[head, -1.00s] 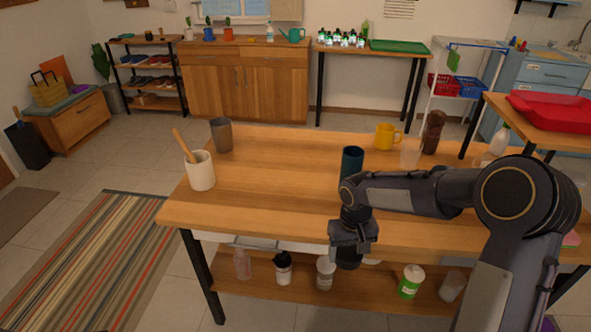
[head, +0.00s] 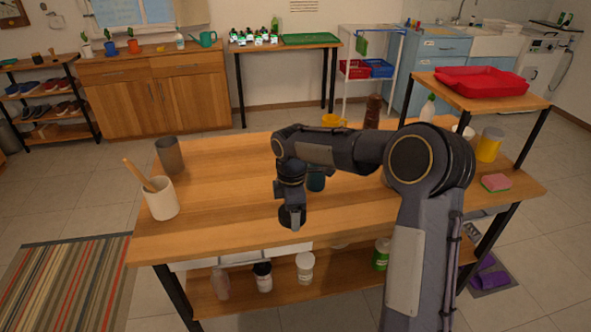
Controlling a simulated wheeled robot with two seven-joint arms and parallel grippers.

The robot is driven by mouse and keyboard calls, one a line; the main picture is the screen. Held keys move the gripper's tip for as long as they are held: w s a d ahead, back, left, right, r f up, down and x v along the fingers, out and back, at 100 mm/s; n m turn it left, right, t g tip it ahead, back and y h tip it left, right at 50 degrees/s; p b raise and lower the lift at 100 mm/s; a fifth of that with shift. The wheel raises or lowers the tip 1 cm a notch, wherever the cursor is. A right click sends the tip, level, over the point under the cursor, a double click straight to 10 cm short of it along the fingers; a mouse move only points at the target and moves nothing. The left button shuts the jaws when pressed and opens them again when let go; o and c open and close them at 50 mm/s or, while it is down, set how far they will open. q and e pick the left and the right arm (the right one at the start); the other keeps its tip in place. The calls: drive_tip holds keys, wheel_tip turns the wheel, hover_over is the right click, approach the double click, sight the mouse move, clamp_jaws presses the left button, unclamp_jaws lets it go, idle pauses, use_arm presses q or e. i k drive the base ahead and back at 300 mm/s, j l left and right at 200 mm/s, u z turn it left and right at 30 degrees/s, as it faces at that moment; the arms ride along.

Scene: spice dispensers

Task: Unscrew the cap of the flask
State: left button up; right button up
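A dark teal cylinder (head: 316,183), which may be the flask, stands on the wooden table (head: 225,200). My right arm hides most of it, including its top, so I cannot see a cap. My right gripper (head: 292,218) hangs over the table near its front edge, pointing down, to the left of and nearer than the teal cylinder. Its fingers are too dark and small to tell if they are open or shut. My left gripper is not in view.
A grey cup (head: 169,155) and a white pot (head: 161,200) with a wooden stick stand at the table's left. A yellow mug (head: 332,120) and brown mill (head: 373,110) are behind my arm. A raised shelf (head: 470,98) with a red tray (head: 482,81) is at right.

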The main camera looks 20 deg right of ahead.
sight(315, 182)
drive_tip(key=i+l, duration=0.15)
drive_tip(key=i, duration=0.3)
drive_tip(key=i+l, duration=0.2)
drive_tip(key=i, duration=0.3)
